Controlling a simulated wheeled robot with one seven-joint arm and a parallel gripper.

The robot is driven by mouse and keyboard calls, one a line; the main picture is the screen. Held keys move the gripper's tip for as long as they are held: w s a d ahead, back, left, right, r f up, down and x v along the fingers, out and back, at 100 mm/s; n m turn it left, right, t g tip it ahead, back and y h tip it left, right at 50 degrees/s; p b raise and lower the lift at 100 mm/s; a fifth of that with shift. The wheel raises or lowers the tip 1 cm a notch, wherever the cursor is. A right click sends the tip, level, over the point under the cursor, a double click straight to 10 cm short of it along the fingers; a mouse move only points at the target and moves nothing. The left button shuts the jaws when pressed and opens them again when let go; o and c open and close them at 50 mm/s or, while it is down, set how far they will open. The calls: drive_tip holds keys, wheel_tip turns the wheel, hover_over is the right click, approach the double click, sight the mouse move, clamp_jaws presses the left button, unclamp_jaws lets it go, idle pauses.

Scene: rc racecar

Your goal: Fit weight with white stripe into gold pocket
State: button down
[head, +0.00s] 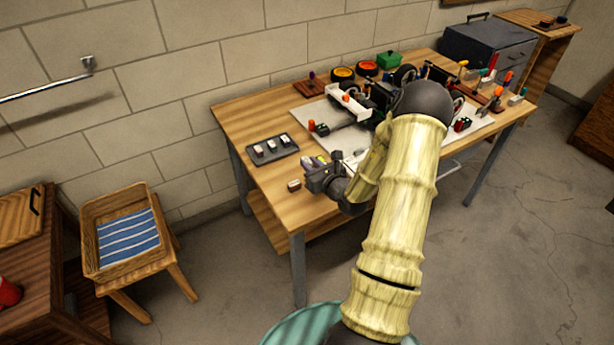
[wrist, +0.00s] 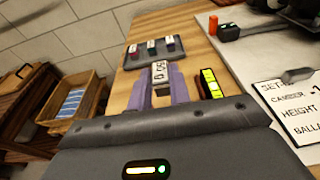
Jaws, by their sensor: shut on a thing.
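My gripper (wrist: 160,82) is shut on a small block-shaped weight (wrist: 160,72) with dark markings on its pale face. Its two purple fingers press on both sides of it. A small brown block with a pale top (head: 294,185), apparently this same weight, shows left of my gripper (head: 308,182) near the table's front edge. Whether its stripe is white cannot be made out. A dark tray (head: 257,159) with several small weights lies beyond; it also shows past the fingers in the wrist view (wrist: 132,62). I cannot make out the gold pocket.
The wooden table (head: 232,115) carries a partly built racecar (head: 350,106) on a pale mat. A yellow-green level (wrist: 209,84) lies just right of the fingers, beside a setup card (wrist: 290,100). Bare wood lies between tray and mat. A basket stand (head: 100,262) is at left.

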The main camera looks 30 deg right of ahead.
drive_tip(key=shift+f, duration=1)
drive_tip(key=shift+f, duration=2.15)
drive_tip(key=shift+s+f+b, duration=0.1)
drive_tip(key=shift+f+b, duration=0.25)
drive_tip(key=shift+b, duration=0.1)
